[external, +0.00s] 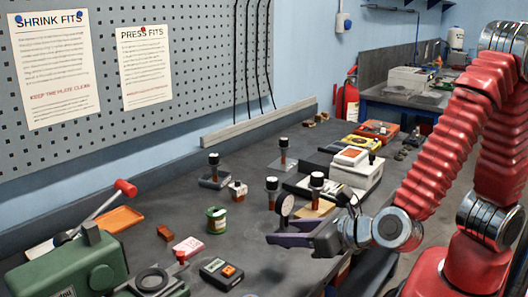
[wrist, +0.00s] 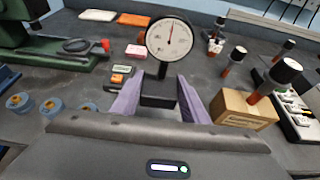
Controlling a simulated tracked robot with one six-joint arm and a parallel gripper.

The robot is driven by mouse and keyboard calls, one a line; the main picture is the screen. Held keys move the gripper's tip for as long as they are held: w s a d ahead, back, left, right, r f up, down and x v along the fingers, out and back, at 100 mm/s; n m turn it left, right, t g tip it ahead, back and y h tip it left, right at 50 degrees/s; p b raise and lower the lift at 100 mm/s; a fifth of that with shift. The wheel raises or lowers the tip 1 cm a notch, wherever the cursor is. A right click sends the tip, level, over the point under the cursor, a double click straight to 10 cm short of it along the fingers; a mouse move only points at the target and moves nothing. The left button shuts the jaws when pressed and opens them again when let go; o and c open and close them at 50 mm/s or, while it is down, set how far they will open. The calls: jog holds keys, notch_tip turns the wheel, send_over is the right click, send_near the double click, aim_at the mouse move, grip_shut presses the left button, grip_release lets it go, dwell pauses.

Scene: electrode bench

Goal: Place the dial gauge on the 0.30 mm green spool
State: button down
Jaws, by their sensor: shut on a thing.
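The dial gauge (wrist: 172,38) has a round white face with a dark rim and a short black stem and base. My gripper (wrist: 158,100), with purple fingers, is shut on the gauge's black base. The gauge stands upright between the fingers.
A green machine (external: 80,265) stands at the front left. A pink box (external: 188,247) and a black box (external: 221,272) lie near the spool. Black-capped posts (external: 316,185) stand around the gripper. Several blue round pieces (wrist: 50,107) lie at left. A cardboard block (wrist: 243,108) is at right.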

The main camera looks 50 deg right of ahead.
send_over(285, 275)
jog(key=shift+f, duration=2.9)
jog(key=shift+f, duration=1.85)
jog(key=shift+f, duration=0.2)
jog(key=c, duration=1)
grip_release()
jog(key=shift+s+d+f, duration=0.1)
jog(key=shift+d+f, duration=0.05)
jog(key=shift+c, duration=0.2)
